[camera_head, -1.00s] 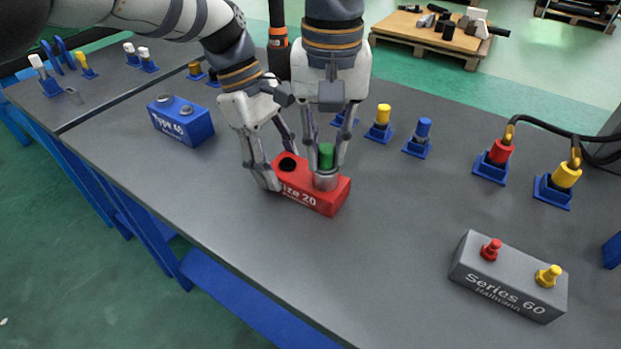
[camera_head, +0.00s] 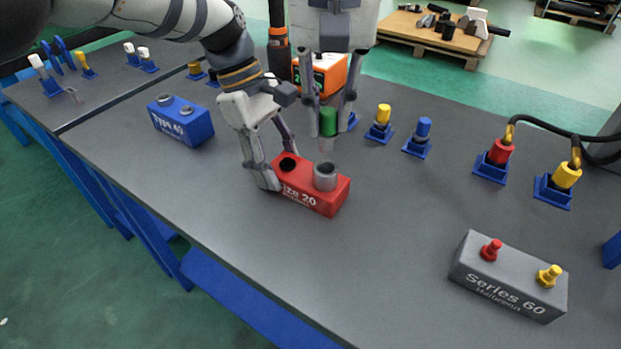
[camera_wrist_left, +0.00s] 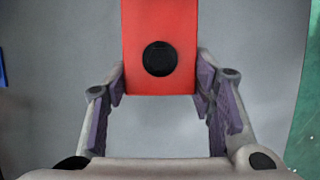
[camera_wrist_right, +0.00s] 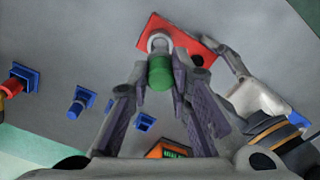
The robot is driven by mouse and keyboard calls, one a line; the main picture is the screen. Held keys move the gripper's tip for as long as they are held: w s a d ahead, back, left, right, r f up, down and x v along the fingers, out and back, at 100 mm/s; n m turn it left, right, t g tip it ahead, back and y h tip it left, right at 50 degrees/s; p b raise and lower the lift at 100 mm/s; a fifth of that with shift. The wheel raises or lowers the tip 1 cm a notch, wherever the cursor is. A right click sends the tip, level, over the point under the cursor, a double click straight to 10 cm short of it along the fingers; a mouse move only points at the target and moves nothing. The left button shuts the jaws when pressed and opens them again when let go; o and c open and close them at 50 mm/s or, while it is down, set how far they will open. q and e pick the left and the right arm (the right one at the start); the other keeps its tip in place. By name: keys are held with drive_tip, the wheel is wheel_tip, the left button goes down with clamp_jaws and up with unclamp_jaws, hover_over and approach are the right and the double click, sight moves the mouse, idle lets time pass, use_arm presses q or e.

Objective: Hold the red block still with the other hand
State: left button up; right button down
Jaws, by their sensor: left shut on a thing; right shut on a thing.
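The red block (camera_head: 320,196), marked "Size 20", lies on the grey table. It has a dark round hole at its left end and a grey metal collar (camera_head: 325,176) at its right end. My left gripper (camera_head: 276,178) is shut on the block's left end; the left wrist view shows the fingers on either side of the red block (camera_wrist_left: 160,20). My right gripper (camera_head: 330,118) is shut on a green plug (camera_head: 327,122) with a grey lower part, held above the collar and apart from it. The green plug (camera_wrist_right: 161,72) also shows between the fingers in the right wrist view.
A blue "Type 40" block (camera_head: 181,121) stands to the left. Yellow (camera_head: 382,118) and blue (camera_head: 423,132) plugs in blue holders stand to the right, with cabled red and yellow ones beyond. A grey "Series 60" block (camera_head: 510,277) is at front right. An orange device (camera_head: 325,77) stands behind.

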use_arm(q)
drive_tip(key=o, duration=1.5)
